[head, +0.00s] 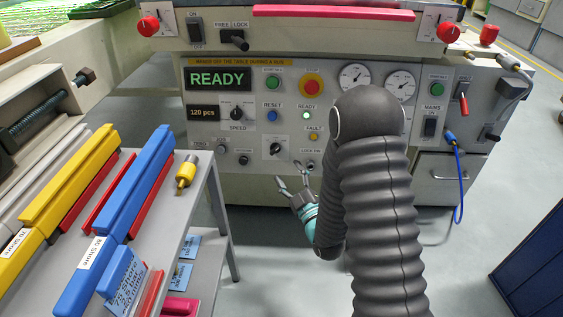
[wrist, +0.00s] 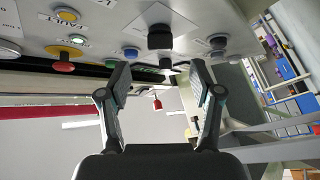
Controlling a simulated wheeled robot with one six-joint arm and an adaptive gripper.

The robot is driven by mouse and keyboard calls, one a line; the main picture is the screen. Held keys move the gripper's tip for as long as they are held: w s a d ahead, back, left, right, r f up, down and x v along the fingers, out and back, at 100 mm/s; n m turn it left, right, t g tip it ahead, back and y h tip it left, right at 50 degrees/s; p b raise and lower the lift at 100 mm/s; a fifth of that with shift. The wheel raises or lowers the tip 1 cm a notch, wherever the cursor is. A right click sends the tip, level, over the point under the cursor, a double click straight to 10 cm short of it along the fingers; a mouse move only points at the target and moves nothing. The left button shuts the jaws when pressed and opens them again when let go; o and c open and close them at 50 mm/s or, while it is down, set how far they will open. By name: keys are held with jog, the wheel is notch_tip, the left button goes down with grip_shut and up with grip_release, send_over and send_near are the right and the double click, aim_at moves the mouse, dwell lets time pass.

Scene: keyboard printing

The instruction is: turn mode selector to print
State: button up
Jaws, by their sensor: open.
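The control panel (head: 330,150) has a black knob on a white square plate (head: 276,148), low in its middle; I take this as the mode selector, but its marks are too small to read. A black knob on a white plate (wrist: 160,38), seemingly the same one, is at the top middle of the wrist view. My gripper (head: 290,175) is just below and in front of that knob in the head view. In the wrist view my gripper (wrist: 158,72) has its fingers spread, with nothing held. The knob is beyond the fingertips, apart from them as far as I can tell.
A speed knob (head: 237,113), a reset button (head: 272,116) and a yellow fault button (head: 314,137) are close by on the panel. A grey cart (head: 205,190) with yellow and blue squeegees stands at the left. My arm hides part of the panel's right side.

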jog(key=shift+v, duration=1.85)
